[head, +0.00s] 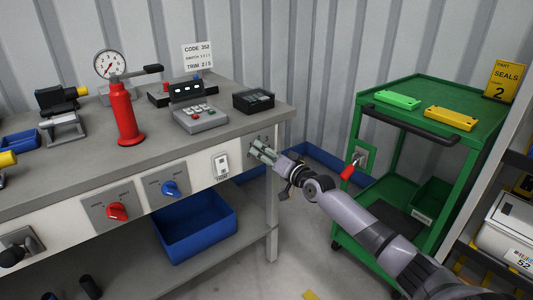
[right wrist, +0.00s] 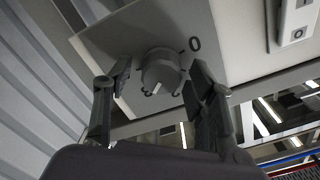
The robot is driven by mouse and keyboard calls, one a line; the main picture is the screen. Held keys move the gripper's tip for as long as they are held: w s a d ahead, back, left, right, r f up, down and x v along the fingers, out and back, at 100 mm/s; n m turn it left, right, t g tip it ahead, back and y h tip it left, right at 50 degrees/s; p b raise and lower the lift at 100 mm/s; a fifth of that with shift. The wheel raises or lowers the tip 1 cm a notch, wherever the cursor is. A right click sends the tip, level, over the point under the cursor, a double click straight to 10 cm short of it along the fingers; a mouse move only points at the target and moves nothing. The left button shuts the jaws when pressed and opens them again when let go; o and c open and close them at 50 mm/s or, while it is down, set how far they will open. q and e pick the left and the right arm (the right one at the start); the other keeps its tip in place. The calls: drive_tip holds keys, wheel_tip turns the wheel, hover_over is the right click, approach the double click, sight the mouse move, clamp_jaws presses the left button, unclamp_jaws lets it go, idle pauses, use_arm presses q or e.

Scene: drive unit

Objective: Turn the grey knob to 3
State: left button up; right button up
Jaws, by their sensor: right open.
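The grey knob (right wrist: 162,70) shows in the right wrist view on a light grey plate (right wrist: 115,45). A white pointer mark sits on the knob's lower part, and a printed 0 is beside it at upper right. Other markings are too small or hidden to read. My right gripper (head: 262,151) is open at the right end of the bench's front panel, with one finger on each side of the knob. I cannot tell whether the fingers touch it. In the head view the gripper hides the knob. My left gripper is not in view.
A white rocker switch (head: 221,165) is left of my right gripper. Blue (head: 170,188) and red (head: 117,211) knobs sit further left on the panel (head: 75,227). A green cart (head: 425,150) with a red-handled lever (head: 348,171) stands to the right.

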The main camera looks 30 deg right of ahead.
drive_tip(key=s, duration=1.2)
drive_tip(key=shift+d, duration=0.45)
drive_tip(key=shift+f, duration=0.1)
